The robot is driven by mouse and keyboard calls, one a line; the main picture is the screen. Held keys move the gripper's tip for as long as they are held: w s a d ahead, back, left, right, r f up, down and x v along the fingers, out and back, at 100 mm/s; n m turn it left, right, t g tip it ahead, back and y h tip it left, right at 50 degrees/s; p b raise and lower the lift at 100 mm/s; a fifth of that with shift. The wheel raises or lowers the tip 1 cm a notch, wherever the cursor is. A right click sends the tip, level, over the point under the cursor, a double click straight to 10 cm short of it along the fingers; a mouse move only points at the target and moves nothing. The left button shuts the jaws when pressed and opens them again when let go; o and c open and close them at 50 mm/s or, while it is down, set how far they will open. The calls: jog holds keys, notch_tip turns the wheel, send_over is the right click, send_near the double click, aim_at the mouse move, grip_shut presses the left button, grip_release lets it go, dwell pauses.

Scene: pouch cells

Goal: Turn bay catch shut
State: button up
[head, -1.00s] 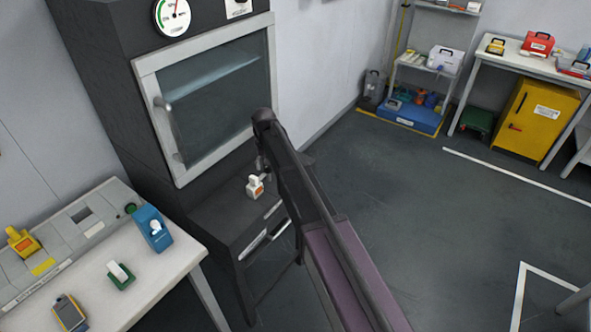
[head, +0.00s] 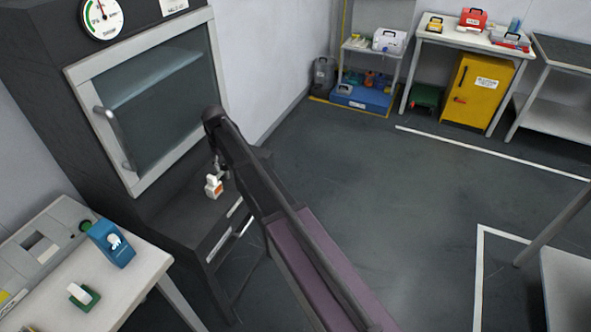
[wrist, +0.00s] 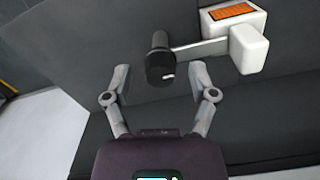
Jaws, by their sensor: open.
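A black round knob (wrist: 160,62) with a small white mark juts from a dark panel in the wrist view. A thin grey bar runs from it to a white block (wrist: 243,42) with an orange label on the right. I cannot tell which of these parts is the bay catch. The white and orange block also shows in the head view (head: 214,186), on the dark cabinet front below the window. My gripper (wrist: 160,74) is open and empty, its fingers spread either side of the knob's near end. In the head view my arm hides most of the gripper.
The dark cabinet has a sash window (head: 155,95) with a bar handle (head: 115,138). A white bench (head: 110,300) with a blue holder (head: 110,243) stands at lower left. A shelf and a yellow cabinet (head: 477,90) stand at the back.

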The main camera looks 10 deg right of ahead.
aim_at(224, 163)
jog(key=n, duration=0.5)
jog(key=shift+n, duration=0.4)
jog(key=n, duration=0.5)
jog(key=shift+n, duration=0.4)
notch_tip(224, 163, up, 14)
jog(key=p, duration=1.4)
jog(key=s+d+f+m+b, duration=0.2)
jog(key=s+d+m, duration=1.4)
jog(key=s+d, duration=0.4)
jog(key=shift+s+d, duration=0.15)
jog(key=shift+s, duration=0.4)
jog(key=shift+s+d+m, duration=0.4)
jog(key=shift+s+m, duration=0.15)
jog(key=shift+s, duration=0.25)
jog(key=shift+s+d+m, duration=0.45)
jog(key=shift+s+m, duration=0.05)
jog(key=shift+s, duration=0.3)
jog(key=shift+s+d+m, duration=0.4)
jog(key=shift+s+m, duration=0.15)
jog(key=shift+s, duration=0.25)
